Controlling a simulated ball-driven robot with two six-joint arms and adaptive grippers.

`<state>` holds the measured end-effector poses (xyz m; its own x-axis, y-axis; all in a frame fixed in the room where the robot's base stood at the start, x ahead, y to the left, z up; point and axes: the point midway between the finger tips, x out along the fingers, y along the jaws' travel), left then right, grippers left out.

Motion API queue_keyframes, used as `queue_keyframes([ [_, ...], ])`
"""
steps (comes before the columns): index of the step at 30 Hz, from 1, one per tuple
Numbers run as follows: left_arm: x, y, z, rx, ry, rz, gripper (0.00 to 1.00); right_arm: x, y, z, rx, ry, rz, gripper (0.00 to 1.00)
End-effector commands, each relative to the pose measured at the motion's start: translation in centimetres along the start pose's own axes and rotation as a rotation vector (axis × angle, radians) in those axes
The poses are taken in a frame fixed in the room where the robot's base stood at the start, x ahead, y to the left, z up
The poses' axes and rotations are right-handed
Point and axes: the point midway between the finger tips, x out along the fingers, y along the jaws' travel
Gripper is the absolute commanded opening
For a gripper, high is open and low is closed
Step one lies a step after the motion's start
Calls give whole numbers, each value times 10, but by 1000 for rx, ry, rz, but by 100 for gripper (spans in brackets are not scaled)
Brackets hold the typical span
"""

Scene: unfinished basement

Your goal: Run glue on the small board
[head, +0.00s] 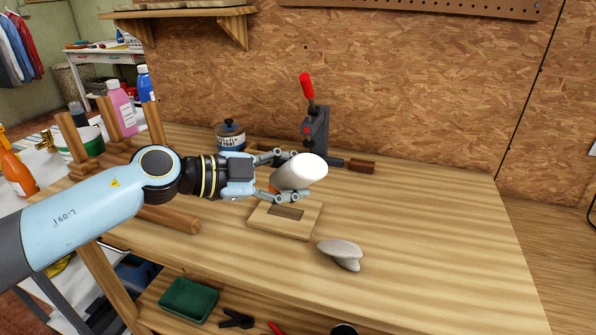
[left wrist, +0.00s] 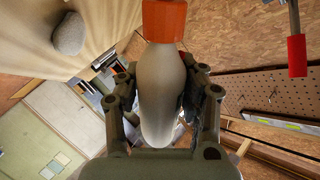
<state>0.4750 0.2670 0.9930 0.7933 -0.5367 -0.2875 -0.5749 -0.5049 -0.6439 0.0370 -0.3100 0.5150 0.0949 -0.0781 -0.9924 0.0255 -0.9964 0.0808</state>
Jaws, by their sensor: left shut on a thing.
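My left gripper (head: 284,175) is shut on a white glue bottle (head: 304,171) with an orange cap or nozzle. In the head view the bottle is tilted, its white end toward the right and its orange part low at the left. In the left wrist view the bottle (left wrist: 161,95) lies between the fingers, with the orange part (left wrist: 164,20) beyond them. The small board (head: 263,220) lies flat on the workbench (head: 420,240), just below the bottle in the picture. My right gripper is in neither view.
A grey stone-like object (head: 341,253) sits right of the board. A red-handled clamp (head: 315,130), a brown-handled tool (head: 361,165) and a blue jar (head: 230,135) stand behind. A wooden rack (head: 85,145) is at the left. The bench's right side is clear.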

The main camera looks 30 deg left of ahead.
Motion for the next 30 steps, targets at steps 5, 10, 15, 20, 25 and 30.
queue_keyframes([
  [5, 0, -1, -1, 1, 1, -1, 0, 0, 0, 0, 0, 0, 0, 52],
  [10, 0, -1, -1, 1, 0, 0, 0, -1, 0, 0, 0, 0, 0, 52],
  [15, 0, -2, -1, -1, -1, 3, 0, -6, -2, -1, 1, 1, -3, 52],
  [20, 0, -2, -2, -2, -1, 6, 0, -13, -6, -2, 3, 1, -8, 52],
  [25, 2, 4, 5, -1, -1, 8, 0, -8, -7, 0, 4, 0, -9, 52],
  [30, 4, 8, 10, -1, -1, 7, 0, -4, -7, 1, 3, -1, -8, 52],
])
